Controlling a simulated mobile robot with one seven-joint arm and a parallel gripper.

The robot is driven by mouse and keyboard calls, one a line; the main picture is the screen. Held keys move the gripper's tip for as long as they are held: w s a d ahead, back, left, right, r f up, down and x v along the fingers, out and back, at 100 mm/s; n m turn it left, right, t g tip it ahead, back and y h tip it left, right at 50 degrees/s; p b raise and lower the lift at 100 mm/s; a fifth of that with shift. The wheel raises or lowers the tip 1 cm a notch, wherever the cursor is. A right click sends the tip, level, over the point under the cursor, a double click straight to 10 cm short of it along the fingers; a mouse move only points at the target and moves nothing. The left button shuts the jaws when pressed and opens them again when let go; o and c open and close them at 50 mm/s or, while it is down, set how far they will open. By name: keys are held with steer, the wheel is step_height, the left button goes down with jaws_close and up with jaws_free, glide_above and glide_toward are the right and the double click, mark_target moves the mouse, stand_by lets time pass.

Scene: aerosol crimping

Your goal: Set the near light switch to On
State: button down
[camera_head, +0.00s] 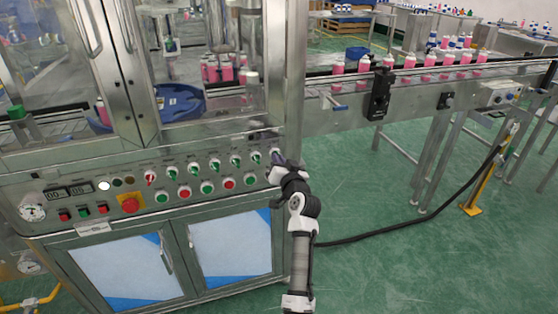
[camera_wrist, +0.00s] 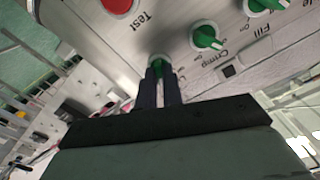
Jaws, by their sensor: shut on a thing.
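My gripper (camera_head: 276,161) is at the right end of the machine's control panel, in front of the upper row of knobs. In the wrist view my gripper (camera_wrist: 160,82) is shut on a green rotary knob (camera_wrist: 157,61), one dark finger on each side. I take this end knob for the near light switch. Its label and pointer are hidden by the fingers, so I cannot tell its setting. Neighbouring green knobs, marked Crimp (camera_wrist: 207,38) and Fill (camera_wrist: 262,5), stand apart from the fingers.
A red button (camera_wrist: 118,4) sits by the Test label, close to the fingers. The panel also carries a red emergency stop (camera_head: 130,204) and gauge (camera_head: 32,207). A conveyor (camera_head: 430,72) with pink bottles runs right. Green floor (camera_head: 400,240) is open, apart from a dark cable (camera_head: 400,232).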

steer(key=shift+m, duration=0.6)
steer(key=c, duration=1.5)
jaws_free()
steer(key=shift+c, duration=0.2)
steer(key=shift+s, duration=0.1)
steer(key=b+v, duration=0.2)
steer(key=v, duration=1.1)
steer(key=shift+s+b, duration=0.3)
steer(key=shift+b, duration=0.1)
steer(key=shift+d+r, duration=0.1)
steer(key=shift+d, duration=0.05)
